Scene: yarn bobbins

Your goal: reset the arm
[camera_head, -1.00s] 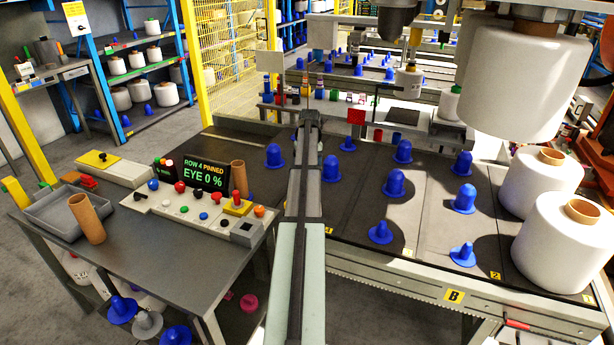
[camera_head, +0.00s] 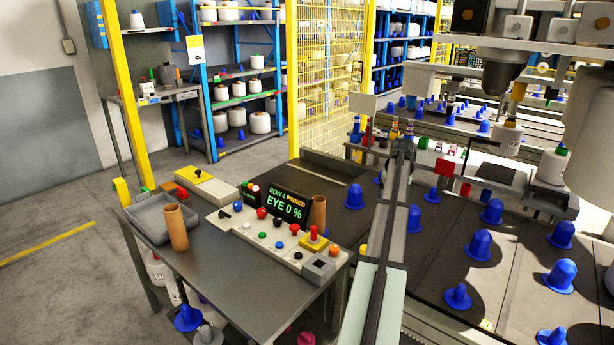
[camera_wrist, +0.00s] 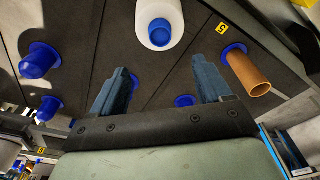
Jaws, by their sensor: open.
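My arm (camera_head: 385,245) reaches away from me over the dark deck, with its far end near the back edge in the head view. The fingers are too small to make out there. In the wrist view my gripper (camera_wrist: 163,84) has its two dark fingers wide apart, with nothing between the tips. Beyond them a white bobbin (camera_wrist: 150,38) with a blue centre sits on the deck (camera_wrist: 125,40). A brown tube (camera_wrist: 248,75) on a blue base is just right of the right finger. A blue peg (camera_wrist: 184,101) shows between the fingers, low down.
Several blue pegs stand on the deck, one of them (camera_head: 480,245) right of my arm. A large white bobbin (camera_head: 592,140) hangs at the right edge. A side table holds a control panel (camera_head: 270,228), a grey tray (camera_head: 150,222) and a brown tube (camera_head: 177,228). Open floor lies left.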

